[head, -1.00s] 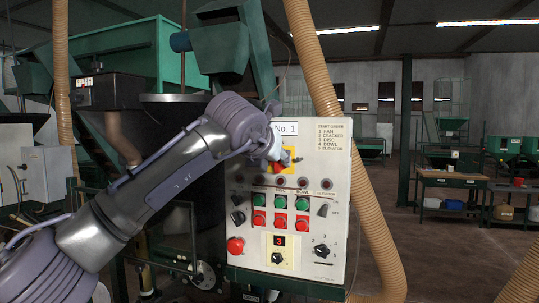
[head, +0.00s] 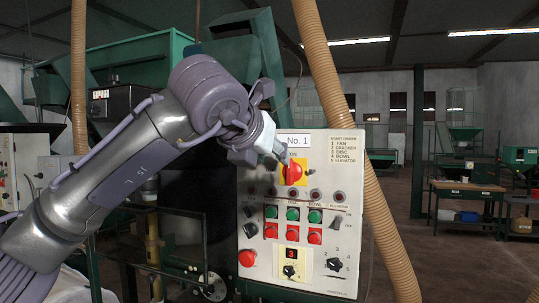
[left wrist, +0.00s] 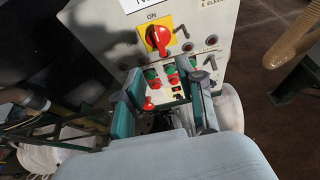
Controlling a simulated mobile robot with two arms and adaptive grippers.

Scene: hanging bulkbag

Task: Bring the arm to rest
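My left gripper (head: 272,152) is at the upper left of the control panel (head: 345,215), in front of it and just left of the red rotary switch. The red rotary switch (head: 293,172) on its yellow plate is in plain view, its handle roughly upright. In the left wrist view the switch (left wrist: 159,38) is beyond the fingers, under the word ON. The two fingers of the left gripper (left wrist: 165,90) stand apart with nothing between them; panel buttons show through the gap. My right gripper is not in view.
The panel carries green buttons (head: 293,214), red buttons and black knobs. A tan hose (head: 375,220) runs down its right side. Green machinery (head: 140,62) stands behind on the left. A workbench (head: 463,188) is at the far right, with open floor before it.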

